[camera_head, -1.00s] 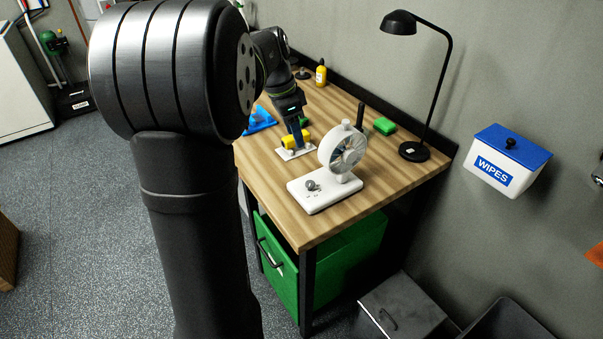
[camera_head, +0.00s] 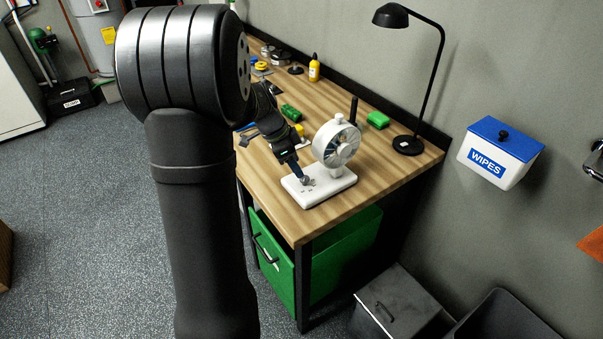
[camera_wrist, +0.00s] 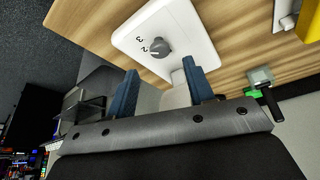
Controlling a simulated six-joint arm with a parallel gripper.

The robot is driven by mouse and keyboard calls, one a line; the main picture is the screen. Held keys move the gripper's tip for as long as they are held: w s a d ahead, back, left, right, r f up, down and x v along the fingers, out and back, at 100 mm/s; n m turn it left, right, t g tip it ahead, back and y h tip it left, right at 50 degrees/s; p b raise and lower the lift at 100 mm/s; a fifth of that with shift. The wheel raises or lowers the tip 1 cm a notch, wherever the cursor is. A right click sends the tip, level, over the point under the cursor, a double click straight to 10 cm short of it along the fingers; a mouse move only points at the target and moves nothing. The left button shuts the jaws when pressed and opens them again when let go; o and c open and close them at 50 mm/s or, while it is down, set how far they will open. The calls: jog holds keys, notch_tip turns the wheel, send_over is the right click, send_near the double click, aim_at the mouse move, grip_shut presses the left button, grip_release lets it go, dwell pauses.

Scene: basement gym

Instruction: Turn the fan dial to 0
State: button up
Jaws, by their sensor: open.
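The white fan (camera_head: 337,143) stands on a white base (camera_head: 325,190) near the front of the wooden table. Its grey dial (camera_wrist: 158,47) shows in the wrist view, with the printed numbers 2 and 3 beside it; the 0 mark cannot be made out. The dial also shows in the head view (camera_head: 307,181), just below my gripper's tips. My gripper (camera_wrist: 158,88) is open, its two blue fingers apart and empty. In the wrist view the dial lies beyond and between the fingertips; whether a finger touches the base I cannot tell.
A black desk lamp (camera_head: 408,144) and a green block (camera_head: 378,120) stand behind the fan. A yellow bottle (camera_head: 314,69) is farther back. A green drawer unit (camera_head: 340,255) is under the table (camera_head: 400,170). The table right of the fan is mostly clear.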

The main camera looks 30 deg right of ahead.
aim_at(304, 178)
jog(key=x, duration=0.5)
jog(key=c, duration=1)
